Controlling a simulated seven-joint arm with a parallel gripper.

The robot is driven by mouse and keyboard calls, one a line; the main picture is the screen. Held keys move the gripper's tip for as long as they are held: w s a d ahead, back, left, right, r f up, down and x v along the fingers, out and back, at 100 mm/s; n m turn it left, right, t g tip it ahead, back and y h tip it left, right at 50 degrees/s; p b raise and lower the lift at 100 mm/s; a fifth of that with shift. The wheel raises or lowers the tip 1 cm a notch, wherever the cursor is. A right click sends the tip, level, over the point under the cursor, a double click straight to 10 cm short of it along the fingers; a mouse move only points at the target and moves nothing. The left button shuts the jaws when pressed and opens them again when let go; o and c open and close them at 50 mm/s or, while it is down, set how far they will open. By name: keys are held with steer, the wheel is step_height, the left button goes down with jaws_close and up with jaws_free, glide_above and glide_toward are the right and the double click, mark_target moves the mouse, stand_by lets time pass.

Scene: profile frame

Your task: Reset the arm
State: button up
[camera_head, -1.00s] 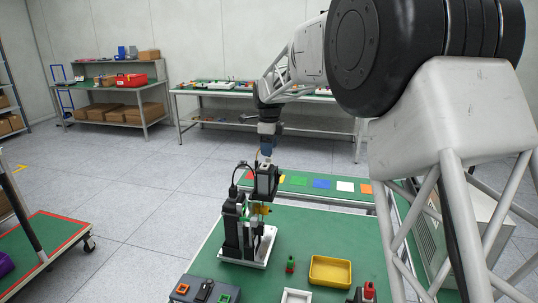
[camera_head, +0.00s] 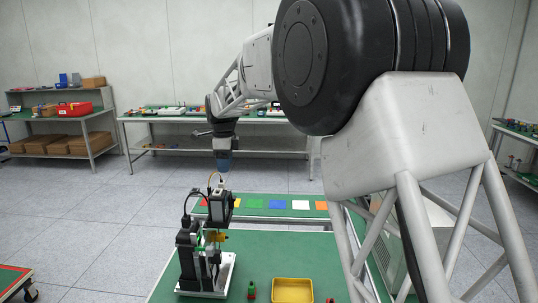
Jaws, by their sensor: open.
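My arm reaches forward from the right of the picture and bends down at its far end. My gripper (camera_head: 222,166) hangs at that end, pointing down, dark with a bluish tip. It is open, and I see nothing held in it, though it is small and its fingers are hard to make out. It is above a black upright device (camera_head: 188,252) on a white base, and appears apart from the device's upper black block (camera_head: 219,206). Part of the device has yellow and green pieces.
The device stands on a green table (camera_head: 262,252) with a yellow tray (camera_head: 292,290) and a small green-and-red piece (camera_head: 251,290). Behind is a strip of coloured squares (camera_head: 277,204). A long bench (camera_head: 250,120) and a shelf with a red box (camera_head: 74,109) stand farther back.

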steer(key=s+d+r+n+t, duration=0.1)
steer(key=s+d+r+n, duration=0.25)
steer(key=s+d, duration=0.9)
steer(key=s+d+r+n, duration=0.2)
steer(key=s+d+n, duration=0.3)
steer(key=s+d, duration=0.7)
steer(key=s+d+f+n, duration=0.3)
steer(key=s+d, duration=0.1)
steer(key=s, duration=0.5)
steer(key=s+d+f+n+t, duration=0.1)
steer(key=s+d+f, duration=0.3)
steer(key=s, duration=0.4)
steer(key=s+d+f+n, duration=0.3)
steer(key=s+d, duration=0.3)
steer(key=s, duration=0.3)
steer(key=shift+s+f+n, duration=0.35)
steer(key=shift+n, duration=0.5)
